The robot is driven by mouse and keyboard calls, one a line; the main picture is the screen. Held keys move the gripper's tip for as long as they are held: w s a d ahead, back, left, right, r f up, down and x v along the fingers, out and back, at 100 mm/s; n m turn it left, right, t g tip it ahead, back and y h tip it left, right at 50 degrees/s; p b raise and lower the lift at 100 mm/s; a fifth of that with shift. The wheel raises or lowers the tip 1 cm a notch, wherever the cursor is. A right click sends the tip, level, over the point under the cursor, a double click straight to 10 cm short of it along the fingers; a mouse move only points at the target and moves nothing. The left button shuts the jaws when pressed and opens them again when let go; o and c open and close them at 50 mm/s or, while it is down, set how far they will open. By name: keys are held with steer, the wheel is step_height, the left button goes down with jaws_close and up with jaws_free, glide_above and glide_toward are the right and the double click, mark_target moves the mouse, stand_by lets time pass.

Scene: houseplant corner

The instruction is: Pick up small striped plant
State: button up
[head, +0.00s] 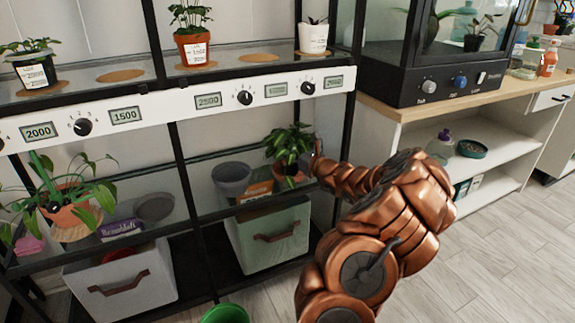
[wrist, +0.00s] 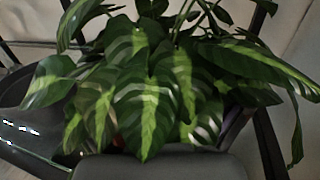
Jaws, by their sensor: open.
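The small striped plant (head: 289,142) stands on the middle shelf in a terracotta pot, at the right end of the rack. Its leaves (wrist: 150,90) fill most of the wrist view, green with pale stripes. My gripper (head: 312,157) is at the plant's right side, close to the leaves and pot. A dark grey part of it shows at the bottom of the wrist view. It is open. The fingertips are mostly hidden, and I cannot tell whether they touch the pot.
A grey pot (head: 231,178) and an orange packet (head: 255,191) stand left of the plant. Black rack posts flank it. A larger leafy plant (head: 62,197) is on the left shelf. A green bucket (head: 225,314) is on the floor.

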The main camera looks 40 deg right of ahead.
steer(key=shift+c, duration=0.4)
steer(key=c, duration=1.1)
steer(key=shift+r, duration=0.1)
